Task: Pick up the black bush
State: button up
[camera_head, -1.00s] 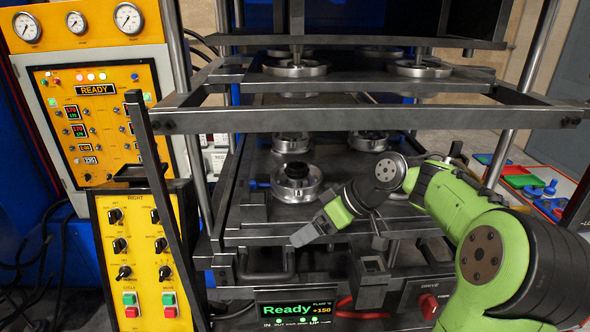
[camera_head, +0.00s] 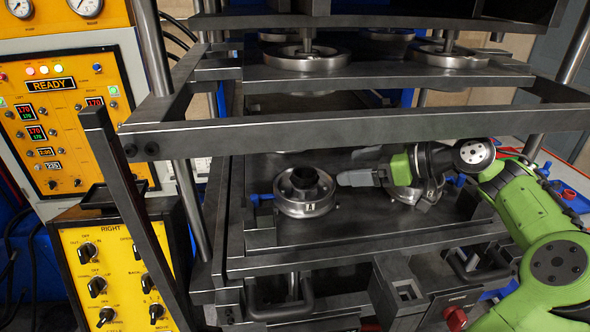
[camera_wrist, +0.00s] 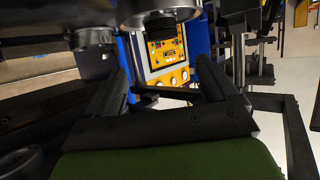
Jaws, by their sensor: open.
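The black bush (camera_head: 304,181) is a short dark ring. It sits upright in the centre of a round silver mould marked "A" (camera_head: 305,208) on the press's lower plate. In the wrist view, which is upside down, the bush (camera_wrist: 152,21) shows at the top below the silver mould rim (camera_wrist: 162,7). My gripper (camera_head: 343,178) is just right of the mould in the head view, its fingers pointing left toward the bush. In the wrist view the fingers (camera_wrist: 163,72) are spread wide with nothing between them. My gripper does not appear to touch the bush.
A second mould (camera_head: 407,192) sits behind my wrist on the right. A dark crossbar (camera_head: 350,130) runs across the press front above the moulds, with upper round plates (camera_head: 305,57) higher up. A yellow control panel (camera_head: 112,272) stands at the left front.

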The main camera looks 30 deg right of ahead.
aim_at(310, 172)
jog(key=x, duration=1.1)
jog(key=shift+w+a+f, duration=0.15)
jog(key=shift+a+f, duration=0.1)
jog(key=shift+a, duration=0.05)
jog(key=c, duration=1.1)
